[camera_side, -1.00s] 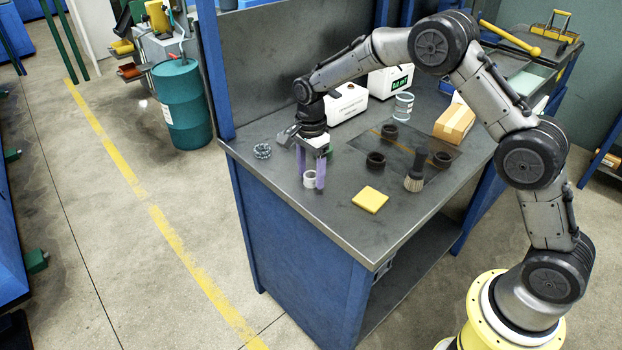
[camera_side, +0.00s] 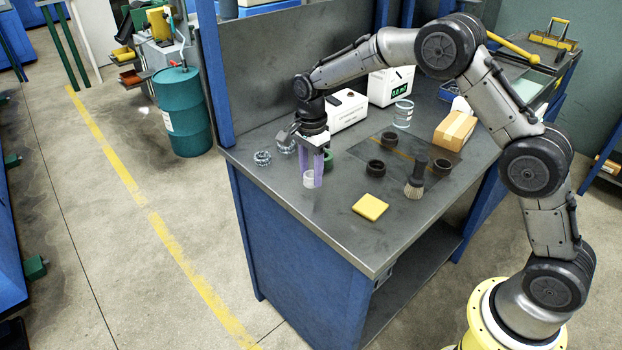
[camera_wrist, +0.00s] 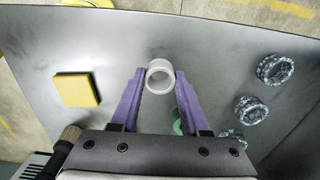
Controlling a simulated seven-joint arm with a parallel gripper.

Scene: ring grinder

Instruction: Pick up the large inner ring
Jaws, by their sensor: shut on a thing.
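The large inner ring, a smooth pale metal ring (camera_wrist: 160,76), is between the purple fingertips of my gripper (camera_wrist: 160,84) in the wrist view. Both fingertips touch its sides, and its open bore faces the camera. In the side view the same ring (camera_side: 308,179) shows at the lower end of the purple fingers of my gripper (camera_side: 313,181), low over the bench's left part. My gripper is shut on the ring and points down. I cannot tell whether the ring touches the bench top.
Speckled grey rings (camera_wrist: 275,69) lie close by, and a green ring (camera_side: 328,159) is just behind the fingers. Dark rings (camera_side: 375,168), a brush (camera_side: 415,180) and a yellow pad (camera_side: 370,207) are to the right. The bench's front edge is near.

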